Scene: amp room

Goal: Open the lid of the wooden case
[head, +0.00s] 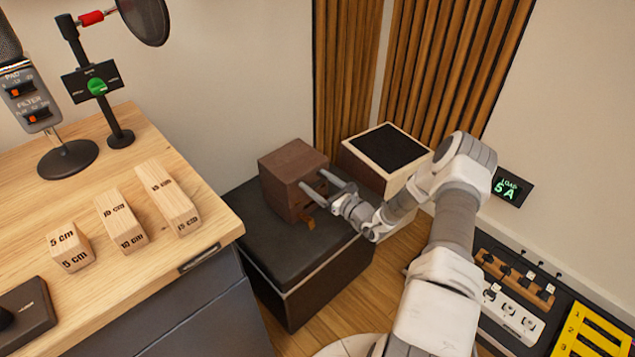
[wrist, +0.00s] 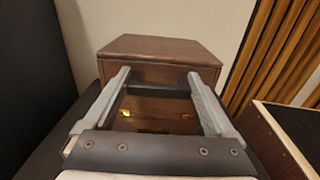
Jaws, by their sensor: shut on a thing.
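The wooden case (head: 283,172) is a dark brown box on a black padded bench, with its lid looking down. In the wrist view the lid's top (wrist: 160,47) and front show ahead of my gripper. My gripper (head: 316,182) reaches the upper front of the case. In the wrist view its two fingers (wrist: 158,80) stand wide apart, with a dark bar (wrist: 160,91) spanning between them at the case's front. They are shut on this bar, which looks like a handle. Brass fittings (wrist: 125,113) show below it. The fingers partly hide the front.
The black bench (head: 262,228) bears the case. A wooden box with a black top (head: 388,148) stands close at its right. A desk (head: 215,212) with several marked wooden blocks is on the left. Slatted panels and the wall stand behind.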

